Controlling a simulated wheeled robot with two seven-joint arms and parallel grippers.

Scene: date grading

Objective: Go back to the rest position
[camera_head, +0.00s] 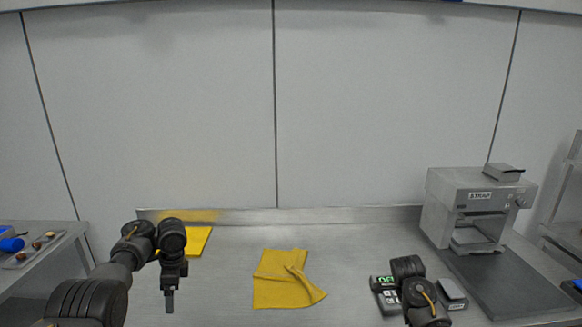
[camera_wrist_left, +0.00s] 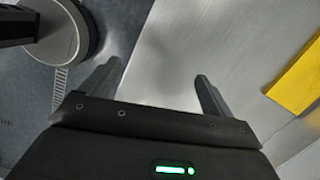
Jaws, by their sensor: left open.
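My left gripper (camera_head: 170,300) hangs pointing down over the left front part of the steel table (camera_head: 225,290). In the left wrist view its two fingers (camera_wrist_left: 160,82) are spread apart with nothing between them. Below them are the table's steel edge and the dark floor. My right arm shows at the lower right in the head view, by a small device with a lit display (camera_head: 384,282). Its gripper fingers cannot be seen.
A crumpled yellow cloth (camera_head: 278,290) lies mid-table. A flat yellow piece (camera_head: 198,240) lies behind my left arm. A grey machine (camera_head: 440,205) stands at the right beside a dark mat (camera_head: 510,290). A side table at left holds a tray (camera_head: 22,262) with small brown items and a blue object (camera_head: 10,243).

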